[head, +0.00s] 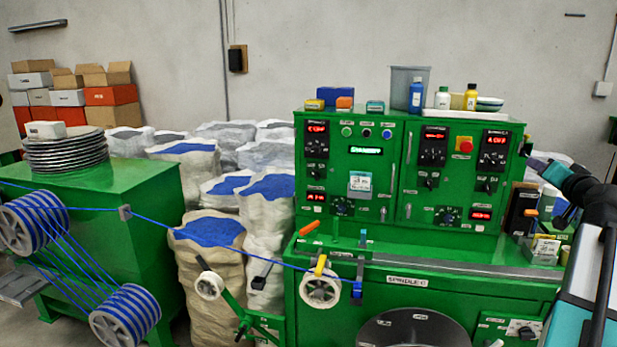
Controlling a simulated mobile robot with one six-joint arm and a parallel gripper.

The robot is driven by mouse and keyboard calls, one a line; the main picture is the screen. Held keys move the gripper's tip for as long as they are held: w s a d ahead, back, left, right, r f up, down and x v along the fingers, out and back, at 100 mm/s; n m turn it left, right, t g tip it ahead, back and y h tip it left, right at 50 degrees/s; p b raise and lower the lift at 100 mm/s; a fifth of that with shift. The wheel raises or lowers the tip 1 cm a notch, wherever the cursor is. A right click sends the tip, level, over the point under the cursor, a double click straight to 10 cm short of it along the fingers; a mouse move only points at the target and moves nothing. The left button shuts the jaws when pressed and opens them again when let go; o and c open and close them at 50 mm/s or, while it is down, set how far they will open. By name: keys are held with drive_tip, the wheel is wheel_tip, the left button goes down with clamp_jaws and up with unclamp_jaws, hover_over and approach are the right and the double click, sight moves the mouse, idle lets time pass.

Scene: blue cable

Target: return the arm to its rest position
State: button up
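My arm rises along the right edge of the head view, its links white, black and teal. It bends toward the green control cabinet (405,215). At its far end, small and dark, my gripper (525,149) appears beside the cabinet's upper right edge. Its fingers are too small to tell whether they are open or shut, and I see nothing held in it. The blue cable (165,223) runs from the striped spools (125,315) at the left across to the white guide pulley (320,287) at the cabinet's front.
Small boxes and a yellow bottle (470,97) stand on the cabinet top. Several items, including a black box (521,208), stand close to my arm on the right. White sacks (268,190) fill the space behind. A green bench (100,185) with stacked discs stands at left.

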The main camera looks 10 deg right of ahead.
drive_tip(key=w+a+f+n+g+y, duration=0.1)
drive_tip(key=w+a+f+y, duration=0.1)
drive_tip(key=w+a+f, duration=0.35)
drive_tip(key=w+a+f+n+g+y, duration=0.1)
drive_tip(key=w+a+f, duration=0.1)
drive_tip(key=a+f, duration=0.6)
drive_tip(key=a+f+n+g+y, duration=0.2)
drive_tip(key=a+f+g, duration=0.2)
drive_tip(key=a+f, duration=1.2)
drive_tip(key=a+f+n+g+y, duration=0.35)
drive_tip(key=a+f, duration=0.85)
drive_tip(key=f, duration=0.8)
drive_tip(key=s+a+f+n+g+h, duration=0.25)
drive_tip(key=s+a+f+g, duration=0.35)
drive_tip(key=s+a+f, duration=0.9)
drive_tip(key=s+f+g+b, duration=0.6)
drive_tip(key=s+f+b, duration=0.4)
drive_tip(key=s+f, duration=1.7)
wheel_tip(320, 180, down, 2)
drive_tip(key=shift+s+d+f+n, duration=0.1)
drive_tip(key=shift+s+d+n, duration=0.15)
drive_tip(key=shift+n, duration=0.05)
